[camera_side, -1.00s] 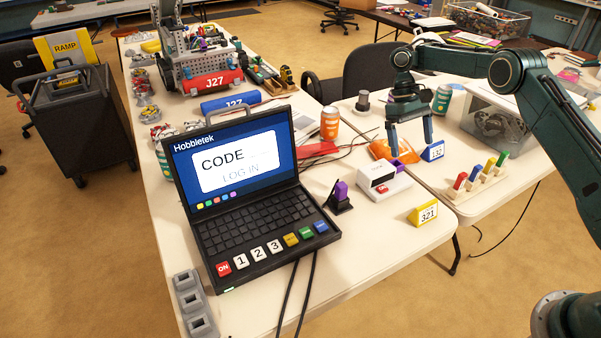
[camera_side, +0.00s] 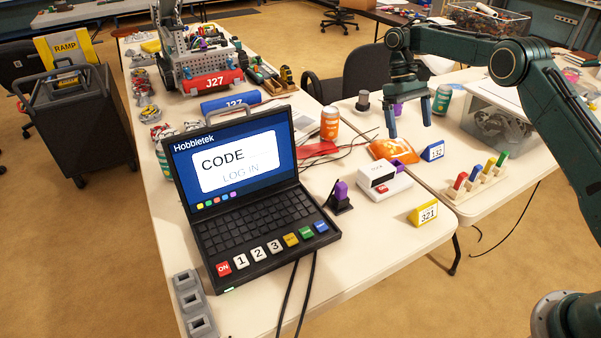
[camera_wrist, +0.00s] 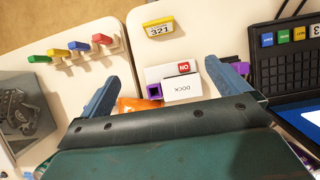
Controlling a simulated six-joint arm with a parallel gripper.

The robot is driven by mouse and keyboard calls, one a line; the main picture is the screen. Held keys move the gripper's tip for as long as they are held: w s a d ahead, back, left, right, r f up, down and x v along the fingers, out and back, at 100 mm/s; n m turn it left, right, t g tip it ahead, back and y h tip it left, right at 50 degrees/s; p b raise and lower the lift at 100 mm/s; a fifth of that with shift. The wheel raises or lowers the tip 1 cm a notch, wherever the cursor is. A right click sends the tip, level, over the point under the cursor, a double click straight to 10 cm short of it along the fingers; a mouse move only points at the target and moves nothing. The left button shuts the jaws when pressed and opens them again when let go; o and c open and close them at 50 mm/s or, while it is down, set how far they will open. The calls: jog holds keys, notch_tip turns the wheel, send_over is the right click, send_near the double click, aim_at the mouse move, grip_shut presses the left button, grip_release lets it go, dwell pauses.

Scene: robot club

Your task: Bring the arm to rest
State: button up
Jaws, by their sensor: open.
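My gripper (camera_side: 409,129) is open and empty in the side view. It hangs with its fingers pointing down above the right-hand table, over an orange item (camera_side: 391,149) and left of the blue 132 sign (camera_side: 433,151). In the wrist view the two blue fingers of my gripper (camera_wrist: 160,90) are spread wide apart, with the white dock box (camera_wrist: 183,87) with a red ON button between and beyond them. My arm bends down from the upper right of the side view.
A laptop (camera_side: 262,220) stands open on the left table. A yellow 321 sign (camera_side: 424,213), a peg rack (camera_side: 477,184) with coloured pegs, a clear bin (camera_side: 495,125), a green can (camera_side: 441,100) and an orange can (camera_side: 329,123) stand around.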

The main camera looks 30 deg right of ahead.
jog(key=shift+v, duration=0.85)
jog(key=shift+r, duration=0.1)
jog(key=s+a+r+t, duration=0.3)
jog(key=s+a+r, duration=0.1)
jog(key=s+r, duration=0.4)
jog(key=s+a+r+t, duration=0.2)
jog(key=s+a+r, duration=0.25)
jog(key=r, duration=0.55)
jog(key=s+f+t, duration=0.1)
jog(key=s+t, duration=0.2)
jog(key=s, duration=0.9)
jog(key=s+a+f+t, duration=0.1)
jog(key=s+f+t, duration=0.1)
jog(key=s, duration=1)
jog(key=shift+s+a+f+t, duration=0.15)
jog(key=shift+a+t, duration=0.1)
jog(key=shift+t, duration=0.15)
